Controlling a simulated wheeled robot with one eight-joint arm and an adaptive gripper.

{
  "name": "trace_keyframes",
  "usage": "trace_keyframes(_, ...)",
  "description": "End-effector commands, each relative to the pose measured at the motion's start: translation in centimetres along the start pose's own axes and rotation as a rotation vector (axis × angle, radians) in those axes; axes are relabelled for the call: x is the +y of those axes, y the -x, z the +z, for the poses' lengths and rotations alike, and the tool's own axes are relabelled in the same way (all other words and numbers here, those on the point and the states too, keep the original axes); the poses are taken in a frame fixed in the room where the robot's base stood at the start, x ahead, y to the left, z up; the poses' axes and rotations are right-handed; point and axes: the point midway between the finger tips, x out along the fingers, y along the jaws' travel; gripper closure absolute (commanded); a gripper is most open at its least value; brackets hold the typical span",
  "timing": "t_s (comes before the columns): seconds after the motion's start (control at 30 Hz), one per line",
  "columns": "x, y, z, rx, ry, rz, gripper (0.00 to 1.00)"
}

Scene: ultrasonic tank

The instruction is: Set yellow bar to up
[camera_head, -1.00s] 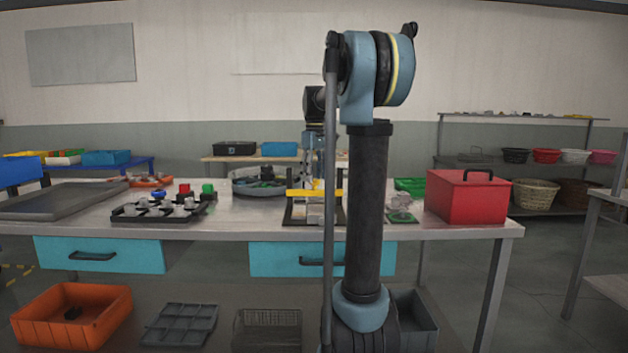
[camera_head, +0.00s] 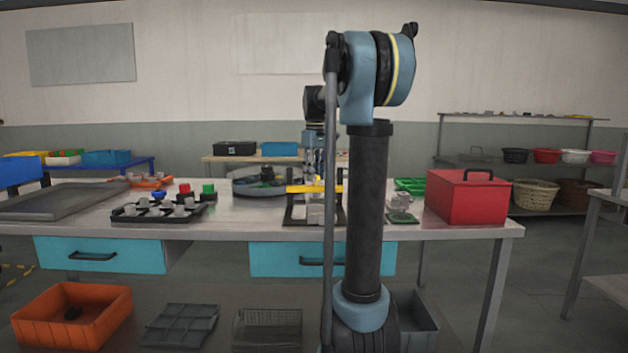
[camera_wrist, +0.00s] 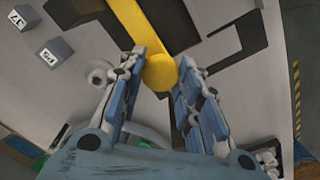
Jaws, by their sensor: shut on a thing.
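The yellow bar (camera_head: 302,189) lies about level across the top of a small black stand (camera_head: 289,212) on the table. My arm partly hides its right end. In the wrist view the bar (camera_wrist: 138,27) runs down from the top edge to a rounded end between my fingers. My gripper (camera_wrist: 160,75) is shut on that end, with a blue-padded finger on each side. In the head view my gripper (camera_head: 318,183) is small and partly hidden behind the bar.
Grey marked blocks (camera_wrist: 57,52) are left of the bar in the wrist view. A round grey tray (camera_head: 243,188) stands behind the stand. A black rack (camera_head: 128,215) with grey pieces is to the left; a red box (camera_head: 468,198) is at the right.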

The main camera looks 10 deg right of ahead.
Motion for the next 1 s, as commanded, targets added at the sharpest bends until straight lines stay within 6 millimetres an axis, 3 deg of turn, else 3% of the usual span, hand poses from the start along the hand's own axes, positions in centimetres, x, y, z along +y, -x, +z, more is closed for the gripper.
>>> trace_keyframes(0.1,0.1,2.2,0.0,0.001,0.0,0.002,1.0)
trace_keyframes(0.3,0.1,4.6,-0.1,0.001,-0.001,0.002,1.0)
trace_keyframes(0.67,0.1,5.2,-0.1,0.003,-0.001,0.004,1.0)
trace_keyframes(0.7,0.1,5.2,-0.1,0.003,-0.001,0.004,0.61)
trace_keyframes(0.77,0.1,5.2,-0.1,0.003,-0.001,0.003,0.48)
trace_keyframes(1.0,0.1,5.1,0.0,0.001,0.0,0.002,0.47)
